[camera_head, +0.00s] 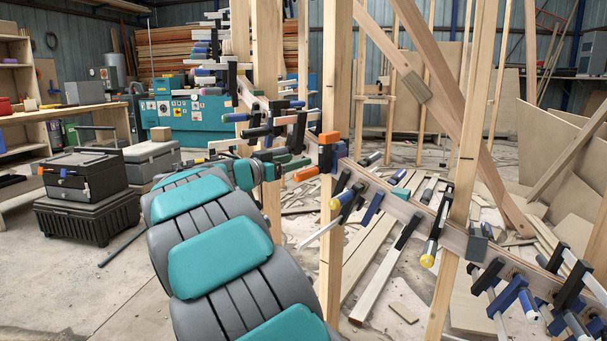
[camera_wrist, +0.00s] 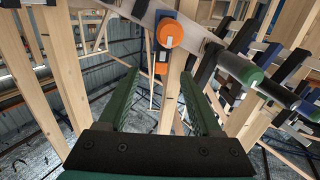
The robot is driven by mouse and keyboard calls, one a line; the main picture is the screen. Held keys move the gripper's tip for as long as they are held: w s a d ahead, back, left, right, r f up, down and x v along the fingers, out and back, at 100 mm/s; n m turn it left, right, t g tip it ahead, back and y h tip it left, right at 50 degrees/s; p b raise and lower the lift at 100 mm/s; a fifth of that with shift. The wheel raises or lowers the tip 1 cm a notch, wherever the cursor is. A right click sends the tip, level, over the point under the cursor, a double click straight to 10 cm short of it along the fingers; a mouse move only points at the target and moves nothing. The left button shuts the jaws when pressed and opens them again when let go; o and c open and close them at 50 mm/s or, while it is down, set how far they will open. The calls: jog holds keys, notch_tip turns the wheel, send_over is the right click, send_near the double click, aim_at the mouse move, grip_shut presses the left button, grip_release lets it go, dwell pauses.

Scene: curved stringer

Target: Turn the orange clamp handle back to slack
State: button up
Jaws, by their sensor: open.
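The orange clamp handle (camera_head: 306,174) sticks out toward the left from a clamp on the curved wooden stringer, beside an upright post. The clamp's orange head (camera_head: 329,137) is above it. In the wrist view the handle (camera_wrist: 170,33) shows end-on as a round orange face, with another orange clamp part (camera_wrist: 161,68) below it. My gripper (camera_wrist: 159,73) has two green fingers spread apart with nothing held. The handle lies above the fingertips in that picture, and the lower orange part shows between them. In the head view my gripper (camera_head: 284,163) is just left of the handle, partly hidden.
Several clamps line the stringer (camera_head: 400,205) on both sides of the orange one. A green-ended clamp handle (camera_wrist: 253,75) is close to my right finger in the wrist view. Upright posts (camera_head: 334,230) stand nearby. Toolboxes (camera_head: 85,180) sit at left; the floor before them is clear.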

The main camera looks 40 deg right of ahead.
aim_at(310, 172)
jog(key=f+b, duration=0.2)
jog(key=f, duration=0.1)
jog(key=f+b, duration=0.1)
jog(key=f, duration=0.1)
jog(key=shift+w+d+b, duration=0.1)
jog(key=shift+w+b, duration=0.2)
jog(key=shift+b, duration=0.05)
jog(key=p+x, duration=0.1)
jog(key=x, duration=0.6)
jog(key=shift+d+r, duration=0.1)
jog(key=shift+d, duration=0.2)
grip_shut()
